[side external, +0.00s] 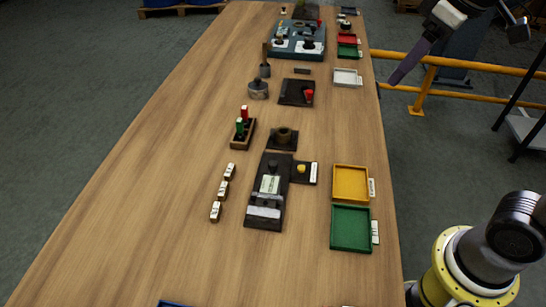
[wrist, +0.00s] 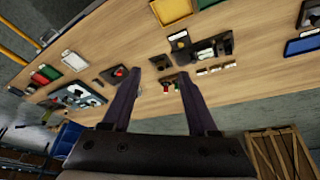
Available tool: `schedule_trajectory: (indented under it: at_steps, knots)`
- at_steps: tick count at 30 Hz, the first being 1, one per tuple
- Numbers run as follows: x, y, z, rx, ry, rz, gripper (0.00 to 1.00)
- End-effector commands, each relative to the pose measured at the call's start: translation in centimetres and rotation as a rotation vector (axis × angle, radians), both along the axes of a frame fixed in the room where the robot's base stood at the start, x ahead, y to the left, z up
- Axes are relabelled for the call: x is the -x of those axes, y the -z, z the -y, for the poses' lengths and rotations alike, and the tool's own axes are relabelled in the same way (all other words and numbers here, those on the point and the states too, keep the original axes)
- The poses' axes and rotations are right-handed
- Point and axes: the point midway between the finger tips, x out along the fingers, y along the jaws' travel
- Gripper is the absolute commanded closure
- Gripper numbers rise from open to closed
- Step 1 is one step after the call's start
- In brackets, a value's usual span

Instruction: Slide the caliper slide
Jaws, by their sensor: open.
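A dark rectangular fixture (side external: 266,215) lies on the wooden table, with a pale rectangular piece (side external: 270,184) in its middle and grey metal parts on its near half. It looks like the caliper fixture, but I cannot tell which part is the slide. It also shows small in the wrist view (wrist: 210,48). My gripper (wrist: 159,77) is open and empty, with its two dark fingers spread apart. In the side view, a dark finger (side external: 408,66) hangs beyond the table's right edge, well apart from the fixture. The other finger is not clear there.
A yellow tray (side external: 336,181) and a green tray (side external: 334,229) sit right of the fixture. A small plate with a yellow knob (side external: 301,168) adjoins it. Several white labelled blocks (side external: 223,188) stand left. A yellow rail (side external: 432,80) runs beside the table. The near-left tabletop is clear.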

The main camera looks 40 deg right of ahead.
Motion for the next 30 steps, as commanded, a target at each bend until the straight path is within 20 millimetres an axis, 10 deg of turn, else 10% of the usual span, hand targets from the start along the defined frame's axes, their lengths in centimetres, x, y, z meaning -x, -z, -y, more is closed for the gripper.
schedule_trajectory:
  at_steps: [8,15,30]
  knots:
    - [-9.4,1.5,-6.0,0.035,-0.157,-0.143,0.41]
    - [-14.9,6.7,-12.1,0.071,-0.267,-0.258,0.41]
    - [-15.5,14.1,-15.8,0.105,-0.335,-0.356,0.41]
